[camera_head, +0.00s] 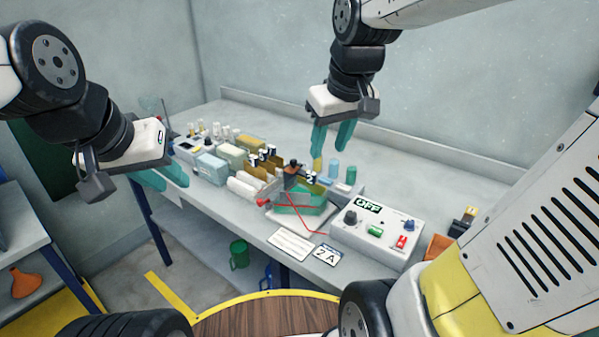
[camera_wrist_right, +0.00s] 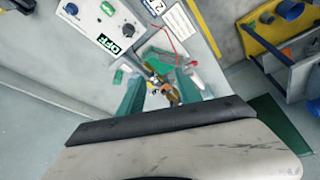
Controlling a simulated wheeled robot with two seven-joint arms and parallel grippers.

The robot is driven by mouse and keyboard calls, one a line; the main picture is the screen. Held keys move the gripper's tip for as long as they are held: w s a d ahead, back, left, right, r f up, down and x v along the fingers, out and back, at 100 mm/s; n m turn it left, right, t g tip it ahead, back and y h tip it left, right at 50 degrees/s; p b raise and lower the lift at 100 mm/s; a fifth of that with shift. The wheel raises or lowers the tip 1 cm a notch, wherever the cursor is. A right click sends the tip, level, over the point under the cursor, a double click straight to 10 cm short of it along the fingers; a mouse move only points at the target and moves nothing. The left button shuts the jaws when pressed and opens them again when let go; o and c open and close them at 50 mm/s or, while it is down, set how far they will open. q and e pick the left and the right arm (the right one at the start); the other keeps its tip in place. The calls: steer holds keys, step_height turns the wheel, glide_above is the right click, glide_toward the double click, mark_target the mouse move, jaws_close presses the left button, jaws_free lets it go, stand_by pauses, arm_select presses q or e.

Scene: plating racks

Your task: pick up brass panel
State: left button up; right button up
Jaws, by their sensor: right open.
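Several brass-brown panels (camera_head: 262,165) with dark, white-marked tops stand in a row on the bench, left of and below my right gripper. My right gripper (camera_head: 330,147) is open and empty, fingers pointing down above the bench. In the right wrist view, brass-coloured pieces (camera_wrist_right: 162,90) show between and beyond the right gripper's fingers (camera_wrist_right: 162,92); I cannot tell which panel lies there. My left gripper (camera_head: 163,178) hangs at the bench's left edge, its fingers apart and empty. A green tank (camera_head: 300,200) with a red wire stands in front of the panels.
A control box (camera_head: 376,235) with an OFF display stands right of the tank. A 2A card (camera_head: 325,255) lies at the bench's front edge. Pale blocks and small bottles fill the left side. The rear right bench (camera_head: 430,185) is clear.

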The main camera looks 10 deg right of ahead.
steer(key=w+f+n+g, duration=0.2)
steer(key=w+f+n, duration=0.1)
steer(key=w, duration=0.5)
steer(key=n+g, duration=0.2)
glide_above(311, 172)
steer(key=shift+h, duration=0.4)
steer(key=f, duration=0.6)
steer(key=shift+s+a+f, duration=0.1)
steer(key=shift+a+f, duration=0.1)
steer(key=shift+f, duration=0.4)
steer(key=f, duration=0.7)
steer(key=shift+d+f, duration=0.25)
jaws_close()
